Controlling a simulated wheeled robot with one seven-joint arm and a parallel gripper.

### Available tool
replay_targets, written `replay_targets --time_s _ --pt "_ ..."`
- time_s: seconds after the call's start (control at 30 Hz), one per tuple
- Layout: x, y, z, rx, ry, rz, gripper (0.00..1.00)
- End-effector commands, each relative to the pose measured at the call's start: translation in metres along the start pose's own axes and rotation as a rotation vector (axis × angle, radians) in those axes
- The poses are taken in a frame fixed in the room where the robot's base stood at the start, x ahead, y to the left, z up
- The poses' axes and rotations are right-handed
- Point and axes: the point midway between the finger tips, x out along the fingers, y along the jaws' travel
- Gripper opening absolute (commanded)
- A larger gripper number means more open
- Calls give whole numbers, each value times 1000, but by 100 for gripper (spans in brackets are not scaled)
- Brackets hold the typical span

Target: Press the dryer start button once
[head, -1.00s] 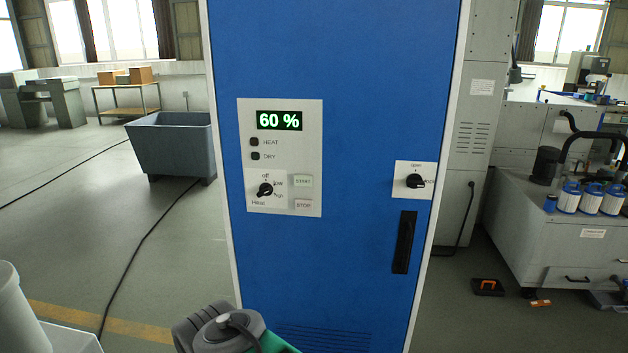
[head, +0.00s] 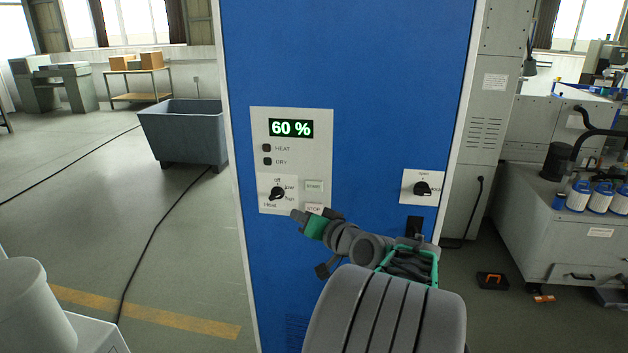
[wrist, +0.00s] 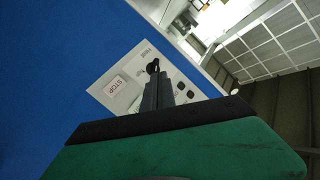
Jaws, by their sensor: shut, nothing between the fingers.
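The dryer's light control panel (head: 300,160) is on the blue door. Its pale START button (head: 314,186) with green lettering sits above the STOP button (head: 314,208). The STOP button also shows in the wrist view (wrist: 118,85); the START button is not clearly visible there, near my fingers. My gripper (head: 298,216) is shut and empty, its tips appearing at the panel's lower edge, below and left of START. In the wrist view the closed fingers (wrist: 158,88) point toward the panel and overlap the knob area. Contact cannot be told.
The display (head: 291,128) reads 60 %. The HEAT and DRY lamps look dark. A heat knob (head: 277,193) sits left of the buttons, and a door knob (head: 422,189) is at the right. A grey bin (head: 185,135) stands left; open floor lies before it.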

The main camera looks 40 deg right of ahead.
Motion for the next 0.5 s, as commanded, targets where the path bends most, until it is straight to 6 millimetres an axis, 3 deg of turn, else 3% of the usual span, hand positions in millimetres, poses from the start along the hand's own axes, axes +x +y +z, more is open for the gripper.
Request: replay_targets --time_s 0.03,0.13,0.5 --pt "-5 5 -11 13 30 -1 0" --pt "-10 9 -19 25 58 -6 0" --pt "-8 10 -21 24 58 -7 0"
